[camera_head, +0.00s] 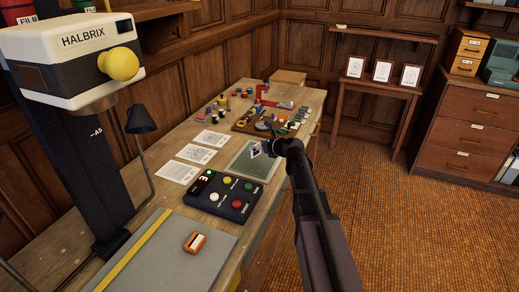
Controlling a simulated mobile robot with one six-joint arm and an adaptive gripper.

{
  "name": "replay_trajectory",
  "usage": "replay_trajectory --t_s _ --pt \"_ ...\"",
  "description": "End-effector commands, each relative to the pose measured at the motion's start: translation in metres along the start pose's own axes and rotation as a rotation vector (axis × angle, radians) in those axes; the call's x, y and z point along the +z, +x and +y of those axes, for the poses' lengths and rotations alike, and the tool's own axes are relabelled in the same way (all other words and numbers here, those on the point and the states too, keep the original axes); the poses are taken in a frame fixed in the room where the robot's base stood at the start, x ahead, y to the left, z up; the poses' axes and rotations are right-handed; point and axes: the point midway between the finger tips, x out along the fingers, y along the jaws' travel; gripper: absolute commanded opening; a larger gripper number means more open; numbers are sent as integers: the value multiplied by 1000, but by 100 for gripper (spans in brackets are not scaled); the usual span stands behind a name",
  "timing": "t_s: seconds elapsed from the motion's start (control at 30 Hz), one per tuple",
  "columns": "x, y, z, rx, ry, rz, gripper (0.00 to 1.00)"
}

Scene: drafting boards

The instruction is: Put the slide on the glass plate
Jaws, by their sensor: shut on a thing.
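My gripper (268,148) is at the end of my dark arm, over the far right part of a greenish glass plate (238,165) on the wooden bench. It is shut on a small slide (255,151) with a pale frame and a dark middle. The slide is seen above the plate's surface in the picture. I cannot tell whether it touches the plate. The fingertips are small and partly hidden by the wrist.
A black button box (228,208) lies just in front of the plate. White drawing sheets (178,171) lie to its left. Several small coloured items and a red clamp-like piece (273,101) crowd the bench behind.

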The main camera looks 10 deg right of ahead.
Motion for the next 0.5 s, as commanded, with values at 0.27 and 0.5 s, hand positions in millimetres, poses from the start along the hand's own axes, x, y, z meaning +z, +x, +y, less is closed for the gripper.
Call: replay_trajectory --t_s 0.27,0.5 --pt "4 17 -20 1 0 0 57" --pt "4 16 -20 1 0 0 57"
